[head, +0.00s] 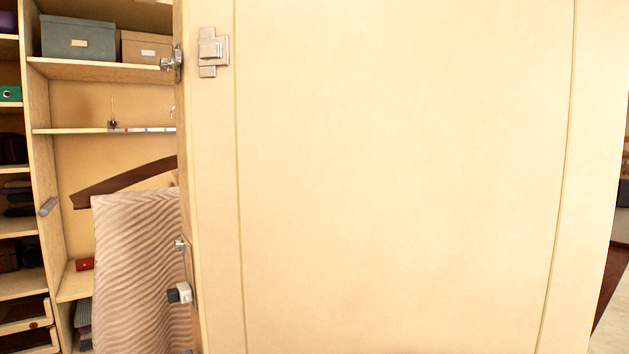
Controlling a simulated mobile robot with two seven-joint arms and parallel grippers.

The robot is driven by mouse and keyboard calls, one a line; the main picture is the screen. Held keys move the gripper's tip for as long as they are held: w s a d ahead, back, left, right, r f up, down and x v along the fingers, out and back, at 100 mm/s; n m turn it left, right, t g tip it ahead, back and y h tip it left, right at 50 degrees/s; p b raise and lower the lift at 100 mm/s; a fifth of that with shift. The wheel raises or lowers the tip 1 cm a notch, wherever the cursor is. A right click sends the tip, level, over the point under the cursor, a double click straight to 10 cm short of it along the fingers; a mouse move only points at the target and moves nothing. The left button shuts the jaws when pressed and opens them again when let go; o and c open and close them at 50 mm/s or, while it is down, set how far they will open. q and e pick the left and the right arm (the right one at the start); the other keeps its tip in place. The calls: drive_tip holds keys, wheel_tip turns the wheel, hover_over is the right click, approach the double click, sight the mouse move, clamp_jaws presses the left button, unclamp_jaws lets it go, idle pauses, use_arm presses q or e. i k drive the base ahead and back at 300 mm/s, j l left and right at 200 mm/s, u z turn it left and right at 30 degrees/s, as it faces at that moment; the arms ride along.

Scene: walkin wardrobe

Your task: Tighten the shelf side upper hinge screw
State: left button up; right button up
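A large cream door panel (400,180) fills most of the head view, close in front of me. Another metal fitting (172,64) with a round end stands on the door's left edge at about the same height. Which of these is the shelf side upper hinge I cannot tell, and no screw head can be made out. Lower on that edge are a small metal knob (180,244) and a dark-tipped metal piece (180,293). Neither gripper is in view.
A striped beige cloth (140,270) and a brown hanger-like bar (125,182) are partly hidden by the door. Some floor shows at far right.

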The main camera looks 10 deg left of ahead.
sight(164, 65)
drive_tip(key=u, duration=1.1)
